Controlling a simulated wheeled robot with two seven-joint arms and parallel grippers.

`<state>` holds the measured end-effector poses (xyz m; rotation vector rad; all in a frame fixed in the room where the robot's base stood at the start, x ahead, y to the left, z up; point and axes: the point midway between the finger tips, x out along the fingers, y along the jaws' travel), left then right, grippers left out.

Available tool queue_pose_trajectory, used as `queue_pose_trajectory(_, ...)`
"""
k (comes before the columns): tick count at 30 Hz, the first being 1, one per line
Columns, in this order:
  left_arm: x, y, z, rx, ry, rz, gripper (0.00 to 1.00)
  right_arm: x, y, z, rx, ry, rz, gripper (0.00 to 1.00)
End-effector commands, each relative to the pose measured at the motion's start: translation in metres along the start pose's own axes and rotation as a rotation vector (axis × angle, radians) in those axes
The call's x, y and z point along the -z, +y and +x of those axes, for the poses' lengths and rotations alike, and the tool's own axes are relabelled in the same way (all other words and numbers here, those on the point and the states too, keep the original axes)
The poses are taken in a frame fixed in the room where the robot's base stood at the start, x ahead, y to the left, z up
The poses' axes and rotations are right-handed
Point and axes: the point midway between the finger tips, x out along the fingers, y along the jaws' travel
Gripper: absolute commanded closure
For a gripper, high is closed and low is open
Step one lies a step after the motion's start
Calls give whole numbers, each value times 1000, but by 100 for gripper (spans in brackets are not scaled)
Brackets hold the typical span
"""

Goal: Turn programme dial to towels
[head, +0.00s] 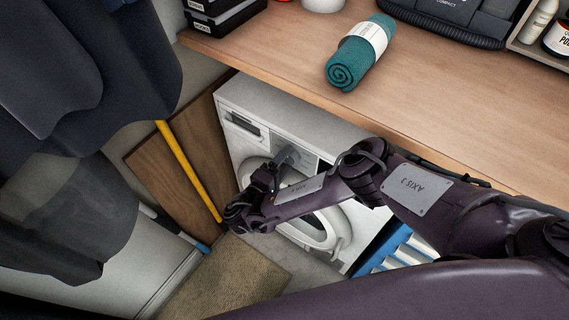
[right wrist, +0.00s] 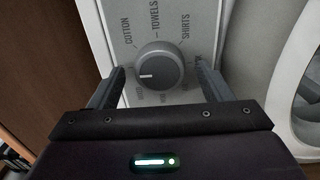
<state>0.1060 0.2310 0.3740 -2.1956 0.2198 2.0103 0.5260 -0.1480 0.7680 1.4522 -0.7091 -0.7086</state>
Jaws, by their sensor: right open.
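The programme dial (right wrist: 160,60) is a round grey knob on the washing machine's pale panel, seen in the right wrist view. Its white mark points left, below the COTTON label. TOWELS is printed above the dial and SHIRTS at upper right; the lower labels are partly hidden or too dim to read. My right gripper (right wrist: 161,74) is open, with one finger on each side of the dial and gaps showing beside it. In the head view my right arm reaches down to the front of the washing machine (head: 284,112) and hides the dial. My left gripper is not in view.
A wooden worktop (head: 270,55) overhangs the machine, with a rolled teal towel (head: 348,69) on it. A yellow pole (head: 188,170) leans at the left beside dark hanging clothes (head: 75,80). A blue and white striped item (head: 398,250) stands right of the machine.

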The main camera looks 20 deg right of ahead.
Motion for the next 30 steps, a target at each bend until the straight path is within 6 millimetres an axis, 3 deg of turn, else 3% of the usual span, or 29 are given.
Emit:
queue_pose_trajectory(8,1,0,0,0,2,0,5,0,0,2,0,0,0,29)
queue_pose_trajectory(18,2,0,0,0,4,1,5,0,0,2,1,0,0,72)
queue_pose_trajectory(30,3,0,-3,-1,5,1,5,0,0,1,1,1,88,72)
